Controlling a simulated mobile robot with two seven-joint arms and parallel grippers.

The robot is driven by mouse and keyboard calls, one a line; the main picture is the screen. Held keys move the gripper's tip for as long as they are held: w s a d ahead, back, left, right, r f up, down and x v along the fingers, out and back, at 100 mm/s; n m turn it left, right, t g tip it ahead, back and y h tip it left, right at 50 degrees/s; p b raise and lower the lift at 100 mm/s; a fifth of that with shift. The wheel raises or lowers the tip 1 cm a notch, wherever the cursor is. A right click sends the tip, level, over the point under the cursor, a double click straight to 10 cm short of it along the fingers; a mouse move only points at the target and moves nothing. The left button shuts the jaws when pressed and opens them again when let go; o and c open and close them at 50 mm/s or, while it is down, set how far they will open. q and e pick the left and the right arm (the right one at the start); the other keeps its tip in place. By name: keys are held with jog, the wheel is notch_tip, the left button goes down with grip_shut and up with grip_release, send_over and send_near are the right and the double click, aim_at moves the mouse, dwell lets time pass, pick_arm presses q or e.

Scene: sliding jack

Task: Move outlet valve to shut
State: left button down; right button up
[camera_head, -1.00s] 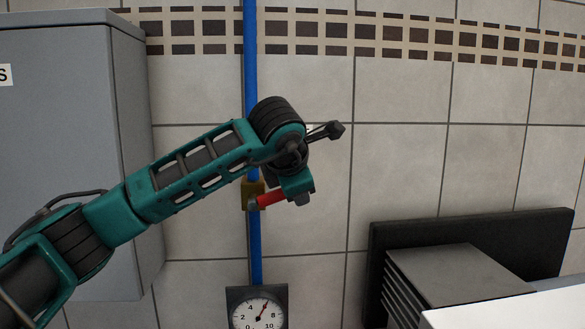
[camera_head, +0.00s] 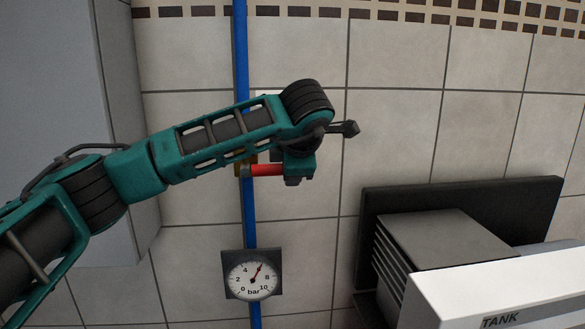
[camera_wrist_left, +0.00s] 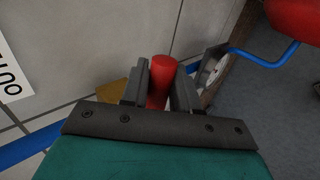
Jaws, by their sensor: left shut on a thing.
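The outlet valve is a brass body (camera_head: 243,168) on a vertical blue pipe (camera_head: 249,218), with a red handle (camera_head: 266,170) pointing right, nearly level. My left gripper (camera_head: 293,178) is at the handle's outer end. In the left wrist view, the red handle (camera_wrist_left: 161,78) stands between the two dark fingers of my left gripper (camera_wrist_left: 162,88), which is shut on it. The brass body (camera_wrist_left: 113,92) shows beside the left finger. My forearm partly hides the valve body and the pipe in the head view. My right gripper is not in view.
A round pressure gauge (camera_head: 252,275) sits on the pipe below the valve. A grey cabinet (camera_head: 60,80) is at the left. A dark finned unit (camera_head: 430,240) and a white box marked TANK (camera_head: 500,295) are at lower right. The tiled wall right of my gripper is clear.

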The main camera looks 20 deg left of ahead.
pick_arm(q)
jog(key=shift+f, duration=0.15)
jog(key=c, duration=1)
grip_release()
jog(key=b+v, duration=0.1)
jog(key=v, duration=1.2)
